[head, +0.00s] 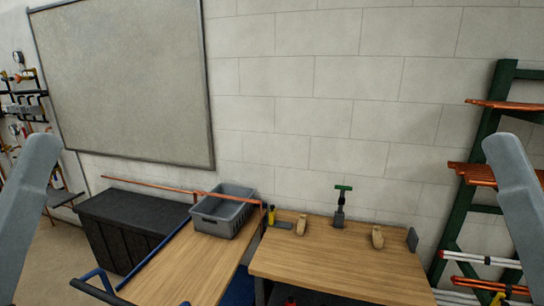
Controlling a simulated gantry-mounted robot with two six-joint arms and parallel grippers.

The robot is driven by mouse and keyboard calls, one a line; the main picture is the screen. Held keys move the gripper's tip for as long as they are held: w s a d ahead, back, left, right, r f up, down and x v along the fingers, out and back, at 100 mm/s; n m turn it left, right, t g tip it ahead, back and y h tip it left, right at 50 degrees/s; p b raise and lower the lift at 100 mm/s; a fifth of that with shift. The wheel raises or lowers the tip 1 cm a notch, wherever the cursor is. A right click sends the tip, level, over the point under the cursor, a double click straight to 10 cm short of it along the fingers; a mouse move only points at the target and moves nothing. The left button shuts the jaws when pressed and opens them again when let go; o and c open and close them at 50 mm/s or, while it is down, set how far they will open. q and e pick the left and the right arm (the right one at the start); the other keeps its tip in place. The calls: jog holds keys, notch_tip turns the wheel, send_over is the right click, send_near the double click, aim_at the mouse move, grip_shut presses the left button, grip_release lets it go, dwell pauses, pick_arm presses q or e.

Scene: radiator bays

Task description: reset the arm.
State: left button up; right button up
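A grey link of my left arm (30,195) stands at the left edge, raised and slanting. A matching grey link of my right arm (517,190) stands at the right edge. Both are clear of the benches and touch nothing that I can see. Neither gripper's fingers are in the picture, so I cannot see what they hold.
A wooden bench (335,262) with a green-handled tool (341,205) and two wooden blocks stands ahead. Left of it, a grey bin (222,212) sits on another wooden top. A black chest (115,228) is at left, a green rack (462,185) with copper pipes at right.

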notch_tip(320, 180, up, 18)
jog(key=p, duration=1.4)
jog(key=shift+r+p, duration=0.15)
jog(key=shift+p, duration=0.25)
